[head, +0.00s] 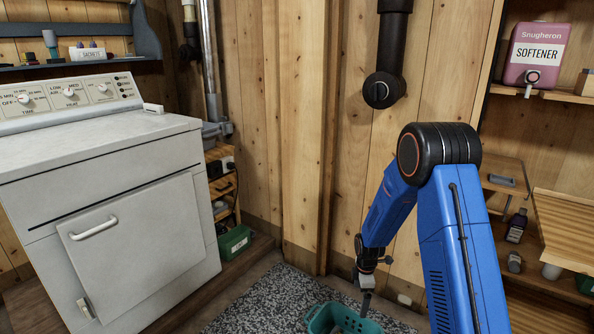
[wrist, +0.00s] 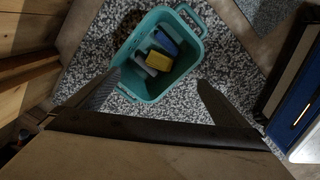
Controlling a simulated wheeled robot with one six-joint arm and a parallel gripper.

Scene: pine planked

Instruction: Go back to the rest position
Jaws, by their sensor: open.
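My gripper (head: 366,296) hangs low at the end of my blue arm in the head view, just above a teal basket (head: 343,319). In the wrist view my gripper (wrist: 155,97) is open, its two fingers spread wide with nothing between them. The teal basket also shows in the wrist view (wrist: 146,33), beyond the fingertips. In it lie a blue item (wrist: 166,42), a yellow item (wrist: 158,60) and greyish pieces. The head view cuts off the lower part of the basket.
A white dryer (head: 130,240) stands at the left with its door shut. A speckled mat (head: 265,300) covers the floor under the basket. Wooden shelves with a pink softener container (head: 537,52) are at the right. A green box (head: 234,242) stands by the wall.

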